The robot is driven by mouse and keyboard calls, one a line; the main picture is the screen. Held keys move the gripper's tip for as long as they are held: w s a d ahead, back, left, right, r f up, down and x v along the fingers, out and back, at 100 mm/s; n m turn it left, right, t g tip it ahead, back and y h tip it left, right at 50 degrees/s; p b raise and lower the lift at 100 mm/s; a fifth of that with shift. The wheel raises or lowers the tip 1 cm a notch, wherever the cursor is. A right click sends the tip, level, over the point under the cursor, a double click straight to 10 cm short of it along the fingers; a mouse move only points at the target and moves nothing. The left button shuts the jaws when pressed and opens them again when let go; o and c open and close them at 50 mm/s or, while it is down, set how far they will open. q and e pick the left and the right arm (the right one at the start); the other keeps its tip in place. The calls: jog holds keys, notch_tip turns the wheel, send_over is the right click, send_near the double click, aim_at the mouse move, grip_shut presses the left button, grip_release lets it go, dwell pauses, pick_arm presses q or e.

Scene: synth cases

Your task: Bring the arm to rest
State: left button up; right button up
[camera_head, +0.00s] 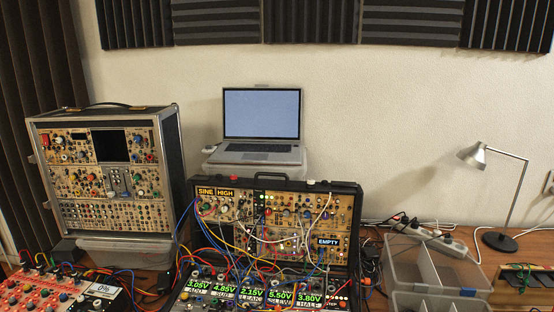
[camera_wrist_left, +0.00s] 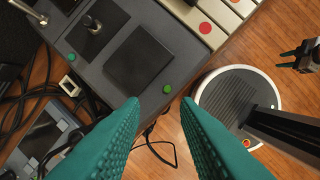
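My left gripper (camera_wrist_left: 160,101) shows in the left wrist view as two teal ridged fingers. They stand apart with nothing between them. They are above a grey panel's edge and the wood floor or tabletop; I cannot tell the exact height. A small dark gripper with teal tips, which seems to be my right one (camera_wrist_left: 282,60), shows at the right edge of that view. Its two tips look apart and empty. Neither gripper shows in the head view.
The head view shows a patch-cabled synth case (camera_head: 286,184), a taller synth case (camera_head: 60,215), a laptop (camera_head: 262,115), a clear divided bin (camera_head: 435,270) and a lamp (camera_head: 500,241). A grey panel with a joystick (camera_wrist_left: 92,26) lies below the left gripper, with loose black cables nearby.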

pick_arm(q)
jog(key=s+a+r+n+t+y, duration=0.1)
jog(key=s+a+r+n, duration=0.15)
jog(key=s+n, duration=0.35)
jog(key=s+a+r+n+t+y, duration=0.1)
jog(key=s+a+n, duration=0.2)
jog(key=s, duration=0.5)
notch_tip(320, 180, down, 27)
jog(key=s+g, duration=0.2)
jog(key=s+a+f+g, duration=0.1)
jog(key=s+a+f, duration=0.1)
jog(key=s+f, duration=1.3)
jog(key=shift+s+a+f, duration=0.2)
jog(key=shift+s+a, duration=0.05)
jog(key=shift+s, duration=0.15)
